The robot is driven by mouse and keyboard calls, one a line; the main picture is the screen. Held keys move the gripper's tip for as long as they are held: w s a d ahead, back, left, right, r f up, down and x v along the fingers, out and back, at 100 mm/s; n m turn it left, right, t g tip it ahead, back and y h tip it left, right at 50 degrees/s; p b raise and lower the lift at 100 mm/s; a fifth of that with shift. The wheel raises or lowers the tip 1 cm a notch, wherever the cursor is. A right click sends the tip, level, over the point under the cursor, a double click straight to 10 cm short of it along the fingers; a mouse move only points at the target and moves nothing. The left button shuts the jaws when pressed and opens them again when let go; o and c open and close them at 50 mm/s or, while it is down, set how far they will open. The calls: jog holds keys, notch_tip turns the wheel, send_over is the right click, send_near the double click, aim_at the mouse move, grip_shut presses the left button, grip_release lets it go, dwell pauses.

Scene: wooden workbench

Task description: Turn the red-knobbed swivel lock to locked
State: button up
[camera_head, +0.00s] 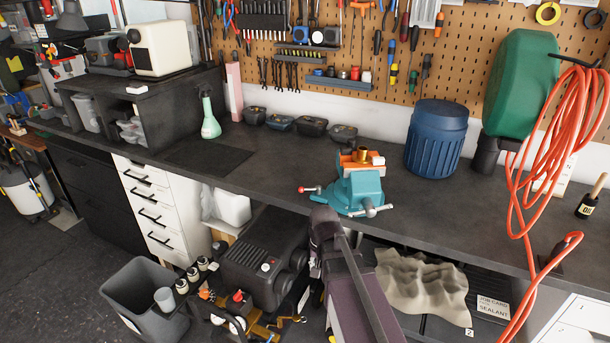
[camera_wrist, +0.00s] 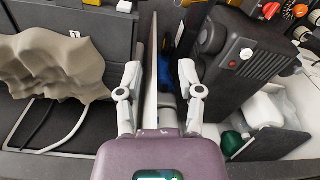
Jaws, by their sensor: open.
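A teal bench vise (camera_head: 352,192) stands near the front edge of the workbench in the head view. A short lever with a red knob (camera_head: 302,190), which looks like the swivel lock, sticks out from the left of its base. I cannot tell its lock position at this size. The vise's jaws have orange faces, and a brass-coloured round part (camera_head: 364,156) sits at them. My gripper (camera_wrist: 160,76) is open and empty in the wrist view, pointing down at the area under the bench. My arm shows below the vise, apart from the lever. The vise is not in the wrist view.
Under the bench are a black machine (camera_head: 262,262), also in the wrist view (camera_wrist: 243,60), and a crumpled beige cloth (camera_head: 425,283). The bench's front edge lies between. A blue bin (camera_head: 437,138) and a hanging orange cable (camera_head: 549,150) stand right.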

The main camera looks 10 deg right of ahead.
aim_at(305, 189)
jog(key=w+r+m+p, duration=0.6)
jog(key=w+r+p, duration=0.4)
jog(key=r+p, duration=0.2)
jog(key=w+r+m+t+p, duration=0.1)
jog(key=w+r+m+p, duration=0.6)
jog(key=w+r+p, duration=0.3)
notch_tip(305, 189, up, 4)
jog(key=shift+m+t+p, duration=0.3)
jog(key=shift+p, duration=0.75)
jog(key=shift+f, duration=0.2)
jog(key=w+f+b, duration=0.1)
jog(key=f+b, duration=0.7)
jog(key=b, duration=0.1)
jog(key=w+f+b, duration=0.1)
jog(key=f+b, duration=0.3)
jog(key=f, duration=0.1)
jog(key=shift+w+f+b, duration=0.1)
jog(key=shift+w+b, duration=0.2)
jog(key=shift+w, duration=0.05)
grip_shut()
